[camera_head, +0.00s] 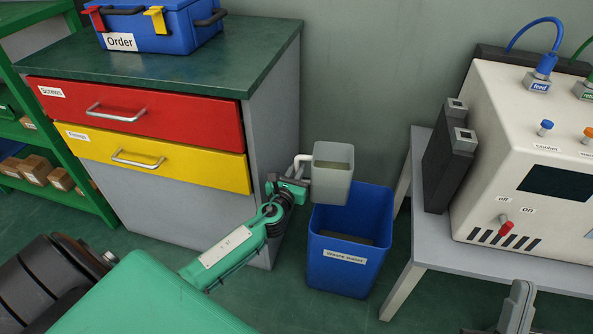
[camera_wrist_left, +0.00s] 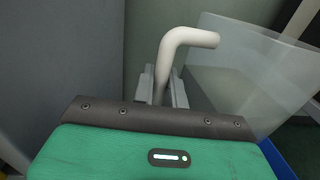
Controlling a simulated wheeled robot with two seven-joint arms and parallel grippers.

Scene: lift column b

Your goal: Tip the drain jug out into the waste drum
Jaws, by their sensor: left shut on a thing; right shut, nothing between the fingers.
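The drain jug (camera_head: 331,178) is a pale grey, see-through box-shaped jug with a white handle. It looks roughly upright in the head view, over the back left part of the waste drum's mouth. My left gripper (camera_head: 303,180) is shut on its handle, from the left side. The handle (camera_wrist_left: 188,38) and jug wall (camera_wrist_left: 245,75) also show in the left wrist view. I cannot tell what the jug holds. The waste drum (camera_head: 340,273) is a blue open bin with a white label, standing on the floor. My right gripper (camera_head: 517,308) shows at the bottom right, shut and empty.
A cabinet with a red drawer (camera_head: 190,120) and a yellow drawer stands left of the drum, a blue toolbox (camera_head: 165,28) on top. A grey table (camera_head: 440,250) with a cream machine (camera_head: 500,150) stands to the right. Green shelving is at the far left.

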